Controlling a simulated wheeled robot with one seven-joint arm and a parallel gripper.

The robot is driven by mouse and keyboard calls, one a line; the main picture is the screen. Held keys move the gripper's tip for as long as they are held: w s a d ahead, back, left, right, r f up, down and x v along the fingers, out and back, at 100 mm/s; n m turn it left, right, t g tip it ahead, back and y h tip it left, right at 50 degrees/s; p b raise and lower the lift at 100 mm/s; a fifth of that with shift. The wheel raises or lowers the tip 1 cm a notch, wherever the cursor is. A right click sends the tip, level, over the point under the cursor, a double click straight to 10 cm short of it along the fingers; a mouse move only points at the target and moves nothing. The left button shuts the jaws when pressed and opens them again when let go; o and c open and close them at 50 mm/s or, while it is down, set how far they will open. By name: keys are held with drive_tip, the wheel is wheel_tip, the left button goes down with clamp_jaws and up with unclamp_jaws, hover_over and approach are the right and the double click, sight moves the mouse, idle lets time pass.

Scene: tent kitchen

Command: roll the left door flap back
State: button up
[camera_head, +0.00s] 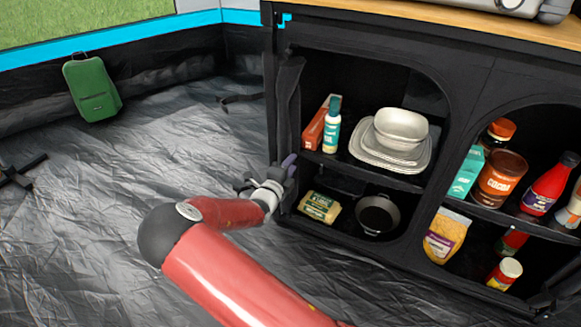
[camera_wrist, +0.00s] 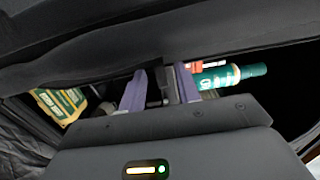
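The left door flap (camera_head: 287,105) is a dark fabric strip at the left side of the cabinet's left opening. It hangs bunched and roughly upright, leaving that opening uncovered. My gripper (camera_head: 286,172) is at the flap's lower part, beside the opening's left edge. In the wrist view, the two purple fingers of my gripper (camera_wrist: 161,88) stand apart with a dark piece between them. Dark fabric (camera_wrist: 170,45) crosses just beyond the fingertips. I cannot tell whether the fingers pinch the dark piece or only stand around it.
The left compartment holds a teal bottle (camera_head: 332,125), stacked white dishes (camera_head: 400,135), a yellow pack (camera_head: 319,207) and a dark pan (camera_head: 378,215). The right compartment (camera_head: 500,180) holds jars and bottles. A green bag (camera_head: 92,88) stands by the tent wall. The floor to the left is mostly clear.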

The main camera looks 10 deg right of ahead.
drive_tip(key=shift+s, duration=0.1)
drive_tip(key=v, duration=0.7)
drive_tip(key=shift+s+a, duration=0.25)
